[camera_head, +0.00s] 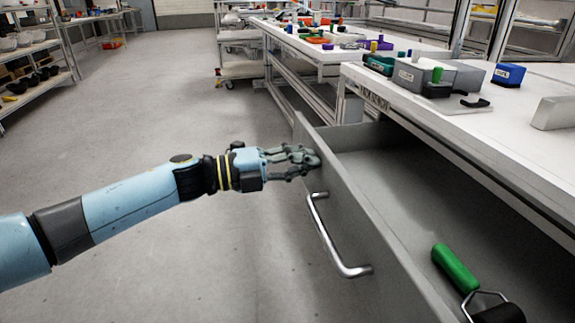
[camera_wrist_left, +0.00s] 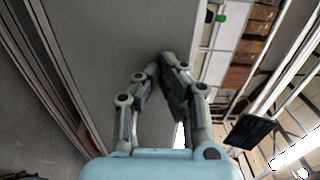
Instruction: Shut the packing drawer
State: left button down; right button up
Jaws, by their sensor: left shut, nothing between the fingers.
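The packing drawer (camera_head: 385,215) is a grey drawer pulled out from under the white workbench, and its inside shows in the head view. Its front panel carries a silver bar handle (camera_head: 328,240). My left gripper (camera_head: 312,160) is shut and empty, at the outer face of the front panel near its far end, above and beyond the handle. Whether the fingertips touch the panel I cannot tell. In the left wrist view the shut fingers (camera_wrist_left: 168,62) point at a plain grey surface. My right gripper is not in view.
A green-handled roller tool (camera_head: 455,268) lies in the drawer. The bench top (camera_head: 530,135) holds a grey box (camera_head: 455,75) and a blue box (camera_head: 508,75). A second bench stands beyond. Shelves (camera_head: 35,60) stand far left; the floor (camera_head: 140,130) between is clear.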

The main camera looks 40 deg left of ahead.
pick_arm(q)
jog(key=x, duration=0.7)
jog(key=shift+r, duration=0.1)
jog(key=x, duration=1)
jog(key=b+x, duration=0.1)
jog(key=x, duration=0.2)
jog(key=shift+w, duration=0.15)
jog(key=shift+w+d, duration=0.2)
jog(key=shift+w, duration=0.05)
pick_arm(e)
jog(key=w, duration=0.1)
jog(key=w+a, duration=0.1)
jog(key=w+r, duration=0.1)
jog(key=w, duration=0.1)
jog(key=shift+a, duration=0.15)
pick_arm(q)
jog(key=shift+w+d, duration=0.1)
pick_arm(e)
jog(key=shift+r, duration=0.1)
